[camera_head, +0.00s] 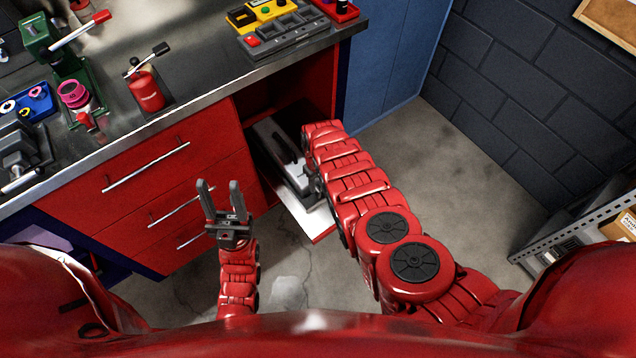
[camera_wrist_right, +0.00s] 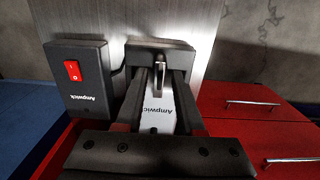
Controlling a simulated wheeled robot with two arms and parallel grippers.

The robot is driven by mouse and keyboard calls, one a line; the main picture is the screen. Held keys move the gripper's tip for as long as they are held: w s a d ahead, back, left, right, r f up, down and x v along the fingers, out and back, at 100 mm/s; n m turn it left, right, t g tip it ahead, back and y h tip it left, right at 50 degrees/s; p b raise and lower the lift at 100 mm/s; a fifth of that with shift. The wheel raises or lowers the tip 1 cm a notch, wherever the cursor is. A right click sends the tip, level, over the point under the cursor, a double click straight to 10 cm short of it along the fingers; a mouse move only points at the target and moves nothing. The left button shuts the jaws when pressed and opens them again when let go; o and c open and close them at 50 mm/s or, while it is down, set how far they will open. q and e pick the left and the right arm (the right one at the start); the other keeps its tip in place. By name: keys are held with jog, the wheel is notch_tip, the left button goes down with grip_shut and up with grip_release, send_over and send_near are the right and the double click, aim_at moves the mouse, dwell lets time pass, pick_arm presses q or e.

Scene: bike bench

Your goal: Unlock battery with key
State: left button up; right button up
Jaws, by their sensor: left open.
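A battery unit with an inverted "Ampwick" label (camera_wrist_right: 157,113) fills the middle of the right wrist view. At its top, a small grey metal piece, possibly the key (camera_wrist_right: 160,52), stands in a dark housing (camera_wrist_right: 135,46). My right gripper (camera_wrist_right: 167,70) has its two dark fingers on either side of the label, tips close to that metal piece. Whether they touch it is unclear. In the head view the unit (camera_head: 275,150) lies in the red cabinet's opening, with my right arm alongside; the right fingers are hidden there. My left gripper (camera_head: 221,188) is open and empty before the drawers.
A black box with a red switch (camera_wrist_right: 73,70) sits beside the unit. Red drawers with long handles (camera_head: 146,167) are at left. The workbench top (camera_head: 200,75) holds a red bottle (camera_head: 146,90) and tools. Concrete floor (camera_head: 455,165) is clear to the right, before a dark block wall.

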grip_shut()
